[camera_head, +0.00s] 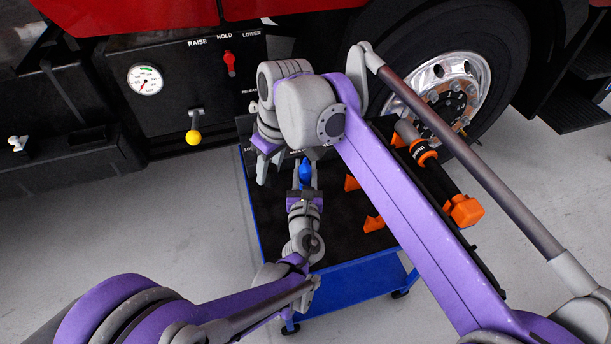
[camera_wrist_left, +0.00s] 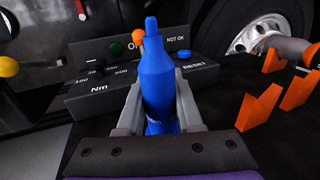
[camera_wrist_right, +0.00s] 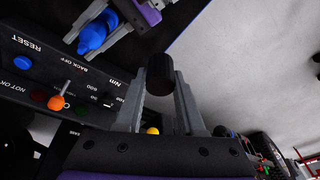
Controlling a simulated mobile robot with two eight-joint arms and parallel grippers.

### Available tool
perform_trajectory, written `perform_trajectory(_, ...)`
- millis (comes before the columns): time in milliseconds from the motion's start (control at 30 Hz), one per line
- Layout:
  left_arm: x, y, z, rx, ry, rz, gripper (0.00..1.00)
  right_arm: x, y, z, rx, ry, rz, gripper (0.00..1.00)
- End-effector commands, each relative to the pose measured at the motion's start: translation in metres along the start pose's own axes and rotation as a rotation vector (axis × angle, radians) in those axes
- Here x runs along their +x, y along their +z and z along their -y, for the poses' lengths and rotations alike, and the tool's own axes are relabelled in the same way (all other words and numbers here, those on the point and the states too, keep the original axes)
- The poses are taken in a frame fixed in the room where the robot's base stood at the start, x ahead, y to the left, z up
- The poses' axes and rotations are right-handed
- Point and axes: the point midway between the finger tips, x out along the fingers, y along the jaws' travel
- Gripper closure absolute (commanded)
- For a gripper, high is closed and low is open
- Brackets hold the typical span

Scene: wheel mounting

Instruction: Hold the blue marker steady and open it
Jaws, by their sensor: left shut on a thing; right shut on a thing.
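The blue marker (camera_head: 305,172) stands about upright over the cart, its narrow stepped tip up and bare. My left gripper (camera_head: 304,189) is shut on its lower body; the left wrist view shows the marker (camera_wrist_left: 158,90) between both fingers. My right gripper (camera_head: 268,172) is to the left of the marker in the head view, apart from it. In the right wrist view it is shut on a black cylindrical cap (camera_wrist_right: 160,74), with the marker (camera_wrist_right: 93,36) at upper left. The cap is hidden in the head view.
A blue cart (camera_head: 345,290) with a black top lies under both grippers. A control box (camera_wrist_left: 95,88) with buttons stands close behind the marker. Orange holders (camera_wrist_left: 258,107) and a tool (camera_head: 425,158) are on the right. The truck wheel (camera_head: 445,90) is behind.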

Motion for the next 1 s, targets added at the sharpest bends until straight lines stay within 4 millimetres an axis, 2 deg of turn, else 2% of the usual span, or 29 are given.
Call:
perform_trajectory(33, 0.001, -0.011, 0.0, 0.0, 0.001, -0.001, 1.0, 0.006, 0.001, -0.001, 0.001, -0.001, 0.001, 1.0)
perform_trajectory(133, 0.001, -0.024, 0.0, 0.0, 0.001, -0.001, 1.0, 0.012, 0.001, -0.002, 0.001, -0.003, 0.002, 1.0)
perform_trajectory(533, 0.0, -0.029, 0.0, 0.0, 0.0, -0.001, 1.0, 0.015, 0.002, -0.003, 0.001, -0.003, 0.003, 1.0)
perform_trajectory(567, 0.0, -0.028, 0.0, 0.0, 0.0, -0.001, 0.62, 0.015, 0.002, -0.003, 0.001, -0.003, 0.003, 1.0)
perform_trajectory(700, 0.0, -0.028, 0.0, 0.0, 0.0, 0.0, 0.37, 0.014, 0.002, -0.003, 0.001, -0.003, 0.003, 1.0)
perform_trajectory(1000, 0.0, -0.026, 0.0, 0.0, 0.0, 0.0, 0.35, 0.013, 0.002, -0.003, 0.001, -0.003, 0.002, 1.0)
